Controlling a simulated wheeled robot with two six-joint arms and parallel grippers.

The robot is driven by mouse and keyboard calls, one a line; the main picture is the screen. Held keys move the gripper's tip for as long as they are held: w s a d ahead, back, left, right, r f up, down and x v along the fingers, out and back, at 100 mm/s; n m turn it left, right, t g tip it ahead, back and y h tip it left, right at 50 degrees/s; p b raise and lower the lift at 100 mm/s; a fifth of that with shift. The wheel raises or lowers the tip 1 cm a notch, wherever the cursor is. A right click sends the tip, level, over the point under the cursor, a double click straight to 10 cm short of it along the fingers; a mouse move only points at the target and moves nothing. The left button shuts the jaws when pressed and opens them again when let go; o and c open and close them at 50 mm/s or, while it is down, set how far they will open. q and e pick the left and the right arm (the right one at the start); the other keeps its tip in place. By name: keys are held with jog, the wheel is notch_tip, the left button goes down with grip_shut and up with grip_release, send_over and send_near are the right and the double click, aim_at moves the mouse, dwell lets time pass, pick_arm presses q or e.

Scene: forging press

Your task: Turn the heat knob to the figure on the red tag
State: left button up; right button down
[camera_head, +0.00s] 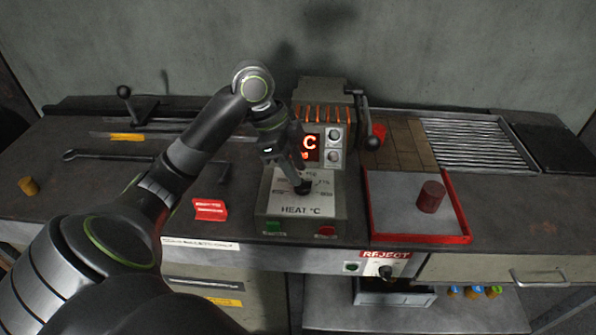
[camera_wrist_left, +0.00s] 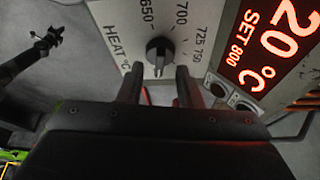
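The heat knob (camera_head: 303,187) is black and sits on the sloped "HEAT °C" panel (camera_head: 273,204). In the left wrist view the knob (camera_wrist_left: 158,52) has printed figures around it, 650, 700, 725 and 750 among them; its light mark seems to point down the picture, past 750. My left gripper (camera_head: 298,174) is over the panel. In its wrist view the two fingers (camera_wrist_left: 158,86) are spread, with the knob just beyond their tips, and not visibly gripped. The red tag (camera_head: 210,209) stands left of the panel; its writing is too small to read. My right gripper does not show.
A red display (camera_wrist_left: 270,45) above the knob reads "SET 800", with small dials beside it. A black-handled lever (camera_head: 375,141) stands right of the press. A red-rimmed tray (camera_head: 423,239) holds a dark red cylinder (camera_head: 431,196). Green (camera_head: 273,226) and red (camera_head: 326,231) buttons sit below.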

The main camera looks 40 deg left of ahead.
pick_arm(q)
jog(key=shift+w+d+f, duration=0.1)
jog(key=shift+d+f, duration=0.15)
jog(key=shift+f, duration=0.55)
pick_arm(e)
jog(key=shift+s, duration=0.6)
pick_arm(q)
grip_shut()
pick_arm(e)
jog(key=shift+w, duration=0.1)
